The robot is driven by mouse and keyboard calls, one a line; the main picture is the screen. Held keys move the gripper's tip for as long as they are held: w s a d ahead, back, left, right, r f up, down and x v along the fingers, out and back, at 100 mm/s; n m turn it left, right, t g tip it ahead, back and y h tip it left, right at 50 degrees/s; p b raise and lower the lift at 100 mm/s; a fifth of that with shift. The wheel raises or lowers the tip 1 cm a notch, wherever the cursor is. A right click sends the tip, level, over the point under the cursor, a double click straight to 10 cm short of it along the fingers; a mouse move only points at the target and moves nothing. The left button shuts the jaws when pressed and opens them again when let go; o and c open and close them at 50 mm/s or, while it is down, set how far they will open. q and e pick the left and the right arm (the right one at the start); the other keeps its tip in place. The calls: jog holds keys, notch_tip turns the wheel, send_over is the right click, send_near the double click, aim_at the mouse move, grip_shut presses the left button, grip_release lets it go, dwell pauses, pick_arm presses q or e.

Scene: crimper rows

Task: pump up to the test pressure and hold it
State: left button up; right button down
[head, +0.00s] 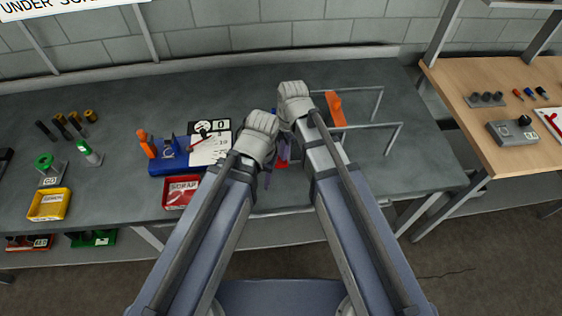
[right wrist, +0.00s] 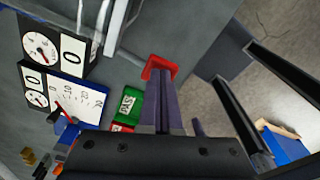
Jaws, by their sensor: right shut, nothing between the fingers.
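A blue pump base (head: 170,165) with an upright orange handle (head: 147,144) stands left of my arms. Beside it are a dial with a 0 counter (head: 221,126) and a white chart card (head: 211,149). In the right wrist view, a larger dial (right wrist: 40,46) with a 0 counter shows at upper left. A flat orange piece (head: 335,108) lies right of my right wrist. My right gripper (head: 285,150) (right wrist: 160,78) is shut and empty, its tips near a small red tray (right wrist: 160,66).
A red SCRAP tray (head: 181,193) and a yellow tray (head: 49,204) sit on the grey bench (head: 110,190). Thin metal frames (head: 395,140) stand at the right. A wooden table (head: 510,90) holds more parts. The bench's front right is clear.

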notch_tip(320, 180, down, 4)
jog(key=b, duration=0.4)
jog(key=shift+f+b, duration=0.25)
jog(key=shift+b, duration=0.05)
jog(key=shift+r, duration=0.1)
jog(key=shift+w, duration=0.1)
jog(key=shift+w+d+r+p, duration=0.2)
jog(key=shift+d+r+p, duration=0.05)
jog(key=shift+d+p, duration=0.05)
jog(key=shift+w+d+r+p, duration=0.15)
jog(key=shift+w+d, duration=0.1)
jog(key=shift+d, duration=0.3)
jog(key=shift+w+d+r+p, duration=0.1)
jog(key=shift+w+d+p, duration=0.1)
jog(key=shift+d, duration=0.3)
jog(key=shift+r, duration=0.1)
